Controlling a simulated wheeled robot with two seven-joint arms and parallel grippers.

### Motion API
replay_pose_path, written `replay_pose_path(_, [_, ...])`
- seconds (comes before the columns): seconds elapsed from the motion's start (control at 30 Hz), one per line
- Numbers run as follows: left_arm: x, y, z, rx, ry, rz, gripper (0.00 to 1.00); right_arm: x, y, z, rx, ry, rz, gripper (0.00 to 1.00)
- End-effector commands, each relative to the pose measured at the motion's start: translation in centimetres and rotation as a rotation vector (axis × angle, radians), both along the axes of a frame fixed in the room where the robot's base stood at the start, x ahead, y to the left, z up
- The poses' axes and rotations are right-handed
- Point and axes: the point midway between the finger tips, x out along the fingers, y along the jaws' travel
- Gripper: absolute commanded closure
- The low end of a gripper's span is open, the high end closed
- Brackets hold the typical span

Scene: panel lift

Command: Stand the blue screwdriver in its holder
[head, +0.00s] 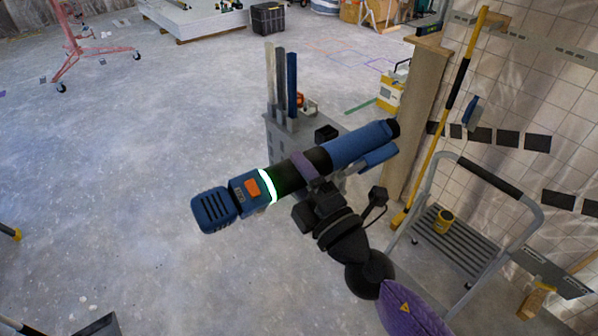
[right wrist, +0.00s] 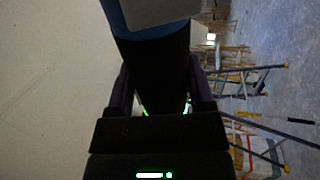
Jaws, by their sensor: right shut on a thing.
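The blue screwdriver (head: 355,145) is a long thick tool with a black middle, a glowing green ring, an orange button and a vented blue block at its lower left end. My right gripper (head: 304,168) is shut around its black middle and holds it in the air, tilted up to the right. In the right wrist view the tool's dark body (right wrist: 162,70) lies between the two fingers (right wrist: 163,95). The holder cannot be clearly made out; a small black open box (head: 326,132) sits on the grey cart behind the tool. My left gripper is not in view.
The grey cart (head: 281,137) carries several upright strips (head: 291,85) and is partly hidden by the tool. A step ladder (head: 470,230) with a yellow can stands at right, near a yellow-handled pole (head: 460,90). The concrete floor (head: 130,160) at left is mostly clear.

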Motion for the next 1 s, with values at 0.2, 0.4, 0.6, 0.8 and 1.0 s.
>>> replay_pose_path(0.2, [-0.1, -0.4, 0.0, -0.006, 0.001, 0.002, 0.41, -0.4, -0.9, 0.4, 0.003, -0.006, -0.008, 1.0])
replay_pose_path(0.4, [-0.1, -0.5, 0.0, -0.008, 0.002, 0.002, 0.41, -1.0, -2.1, 0.8, 0.002, -0.008, -0.018, 1.0])
replay_pose_path(0.6, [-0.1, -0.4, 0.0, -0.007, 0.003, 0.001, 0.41, -2.0, -4.1, 1.3, 0.0, -0.01, -0.035, 1.0])
replay_pose_path(0.8, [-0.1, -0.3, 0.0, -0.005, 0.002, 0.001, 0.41, -3.5, -7.0, 2.2, 0.001, -0.015, -0.059, 1.0])
replay_pose_path(1.0, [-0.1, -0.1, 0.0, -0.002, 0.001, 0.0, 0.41, -5.2, -10.3, 3.3, 0.0, -0.021, -0.087, 1.0])
